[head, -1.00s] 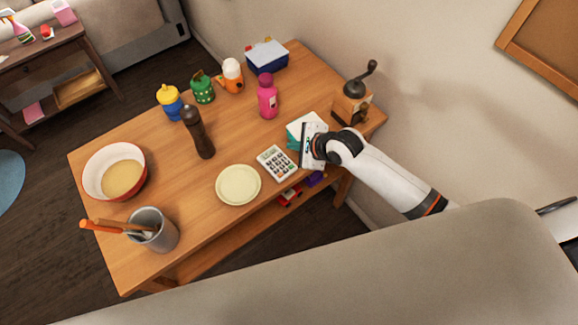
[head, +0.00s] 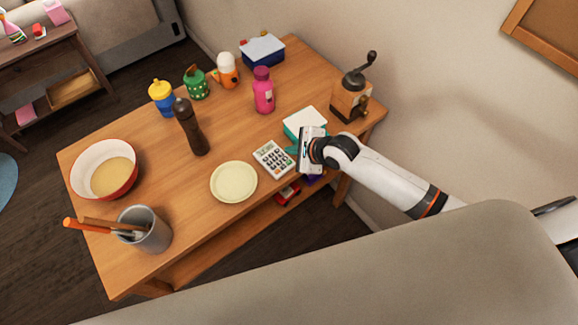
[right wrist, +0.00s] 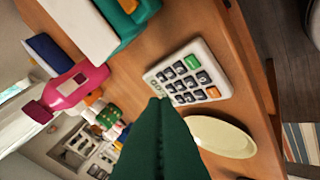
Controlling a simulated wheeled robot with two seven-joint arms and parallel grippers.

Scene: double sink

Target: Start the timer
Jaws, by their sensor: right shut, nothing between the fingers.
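The timer (head: 273,158) is a small white keypad device lying on the wooden table, near its front edge. In the right wrist view the timer (right wrist: 190,76) shows dark keys, one green key and one orange key. My right gripper (head: 291,150) is shut and empty, its green fingers just right of the timer in the head view. In the right wrist view the shut fingertips (right wrist: 158,102) point towards the timer's near edge, and I cannot tell if they touch it. My left gripper is not in view.
A cream plate (head: 234,181) lies left of the timer. A white and teal box (head: 304,123) is behind my right gripper, with a coffee grinder (head: 350,98) beyond. A pink bottle (head: 263,92) and dark pepper mill (head: 190,128) stand further back. A sofa back (head: 400,265) fills the foreground.

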